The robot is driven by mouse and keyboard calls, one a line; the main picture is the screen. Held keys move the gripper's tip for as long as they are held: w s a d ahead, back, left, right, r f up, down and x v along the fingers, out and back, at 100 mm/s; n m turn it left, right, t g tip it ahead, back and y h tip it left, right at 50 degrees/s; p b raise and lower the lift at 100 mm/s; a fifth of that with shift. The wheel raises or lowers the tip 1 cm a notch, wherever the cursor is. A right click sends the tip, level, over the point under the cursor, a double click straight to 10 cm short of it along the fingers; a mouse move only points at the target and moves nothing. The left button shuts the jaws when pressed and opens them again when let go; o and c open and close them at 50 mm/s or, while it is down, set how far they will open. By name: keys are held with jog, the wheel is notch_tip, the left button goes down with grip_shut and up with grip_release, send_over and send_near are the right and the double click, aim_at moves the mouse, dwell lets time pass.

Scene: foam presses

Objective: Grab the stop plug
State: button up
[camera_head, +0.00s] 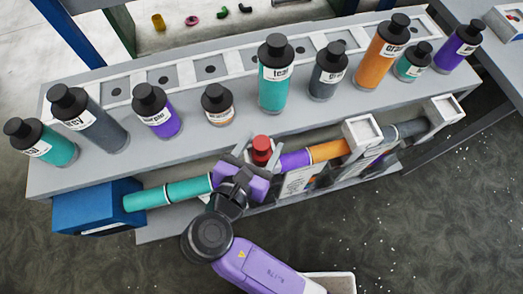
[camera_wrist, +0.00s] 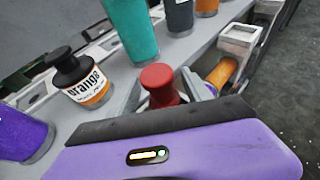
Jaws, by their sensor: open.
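The stop plug, a red round-headed knob (camera_head: 262,144), stands at the front edge of the bench shelf in the head view. It also shows in the wrist view (camera_wrist: 158,78), just beyond my purple gripper body, which hides its lower part. My gripper (camera_head: 260,156) is open, with its grey fingers apart on the left and right of the red plug. Whether either finger touches the plug cannot be told.
Several labelled bottles stand along the grey bench, including a small orange-labelled bottle (camera_head: 217,104) and a teal bottle (camera_head: 275,88) near my gripper. A teal tube (camera_head: 170,193) leads into a blue box (camera_head: 97,207) on the left. White square frames (camera_head: 363,134) stand on the right.

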grip_shut()
dwell(1.4)
